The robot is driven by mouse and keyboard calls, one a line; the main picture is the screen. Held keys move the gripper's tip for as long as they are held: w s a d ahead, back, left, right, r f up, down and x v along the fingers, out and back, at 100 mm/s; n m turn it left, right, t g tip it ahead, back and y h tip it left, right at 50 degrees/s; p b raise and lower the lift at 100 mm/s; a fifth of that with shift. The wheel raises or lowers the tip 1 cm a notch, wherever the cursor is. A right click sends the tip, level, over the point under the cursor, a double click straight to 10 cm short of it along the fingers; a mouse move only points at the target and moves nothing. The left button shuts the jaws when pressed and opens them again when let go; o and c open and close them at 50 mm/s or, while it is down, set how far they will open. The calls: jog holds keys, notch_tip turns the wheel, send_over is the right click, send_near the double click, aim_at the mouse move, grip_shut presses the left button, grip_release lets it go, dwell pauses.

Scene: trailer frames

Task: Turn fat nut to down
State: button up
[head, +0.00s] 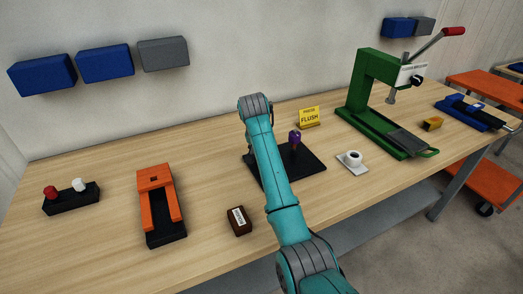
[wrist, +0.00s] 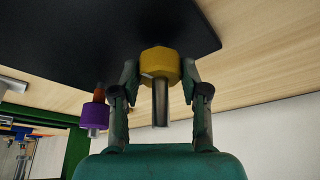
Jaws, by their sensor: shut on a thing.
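A fat yellow nut (wrist: 160,63) sits around an upright metal stud (wrist: 160,100) on a black plate (wrist: 90,35), in the wrist view. My gripper (wrist: 160,76) is shut on the yellow nut, one finger on each side of it. A purple nut (wrist: 95,115) is on a second post beside it; it also shows in the head view (head: 296,136). The plate shows in the head view (head: 312,163), where my arm hides the yellow nut and my fingers.
A yellow sign (head: 309,116) stands behind the plate. A white piece with a dark centre (head: 354,158) and a green press (head: 370,95) stand to the right. An orange fixture (head: 156,182) and a small brown block (head: 238,220) are to the left. Bare bench lies between them.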

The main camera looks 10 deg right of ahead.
jog(key=shift+r, duration=0.1)
jog(key=o, duration=1.1)
jog(key=shift+o, duration=0.2)
jog(key=v, duration=1.2)
